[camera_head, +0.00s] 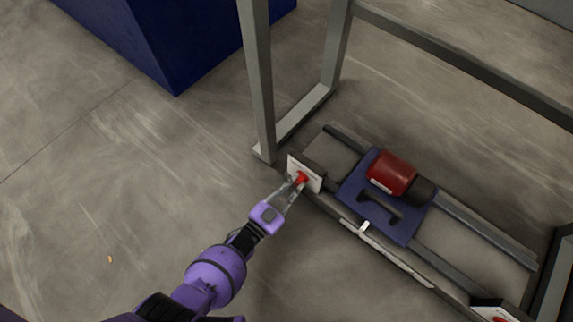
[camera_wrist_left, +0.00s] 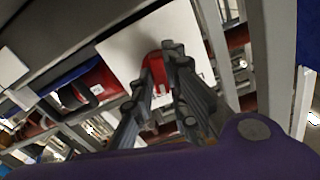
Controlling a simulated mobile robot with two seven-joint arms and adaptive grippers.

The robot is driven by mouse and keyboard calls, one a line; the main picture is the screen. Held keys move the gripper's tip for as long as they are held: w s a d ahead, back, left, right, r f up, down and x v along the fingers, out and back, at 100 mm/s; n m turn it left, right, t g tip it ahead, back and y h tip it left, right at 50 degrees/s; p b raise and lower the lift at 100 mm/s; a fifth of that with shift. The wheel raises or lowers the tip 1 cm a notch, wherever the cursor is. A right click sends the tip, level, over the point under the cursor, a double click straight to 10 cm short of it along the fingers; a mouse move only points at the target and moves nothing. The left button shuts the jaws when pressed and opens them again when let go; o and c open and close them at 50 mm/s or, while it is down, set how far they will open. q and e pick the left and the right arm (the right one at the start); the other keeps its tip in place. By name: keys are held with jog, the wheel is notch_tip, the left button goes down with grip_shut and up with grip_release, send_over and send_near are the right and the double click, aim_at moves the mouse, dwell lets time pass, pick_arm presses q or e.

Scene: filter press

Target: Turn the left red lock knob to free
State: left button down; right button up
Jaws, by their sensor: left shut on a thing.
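The left red lock knob (camera_head: 301,178) sits on a white plate (camera_head: 316,181) at the left end of the low metal frame. My left gripper (camera_head: 297,183) reaches it from below left, with its fingertips at the knob. In the left wrist view the red knob (camera_wrist_left: 156,70) is between the two fingers (camera_wrist_left: 158,62), against the white plate (camera_wrist_left: 188,32). The gripper is shut on the knob, and the fingers hide part of it. I cannot tell which way the knob is turned. My right gripper is not in view.
A blue carriage (camera_head: 408,226) with a black handle (camera_head: 379,207) and a red cylinder (camera_head: 391,172) sits on the frame's rails. Another plate with a red part (camera_head: 494,314) is at lower right. Grey posts (camera_head: 257,80) rise behind. A blue block (camera_head: 175,40) stands at upper left.

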pick_arm(q)
jog(key=shift+w+d+r, duration=0.2)
jog(key=shift+w+r, duration=0.05)
jog(key=m, duration=0.4)
jog(key=shift+d, duration=0.1)
jog(key=c, duration=1.7)
grip_release()
jog(key=v, duration=1.2)
jog(key=shift+s+f, duration=0.2)
jog(key=shift+s, duration=0.1)
jog(key=shift+s, duration=0.1)
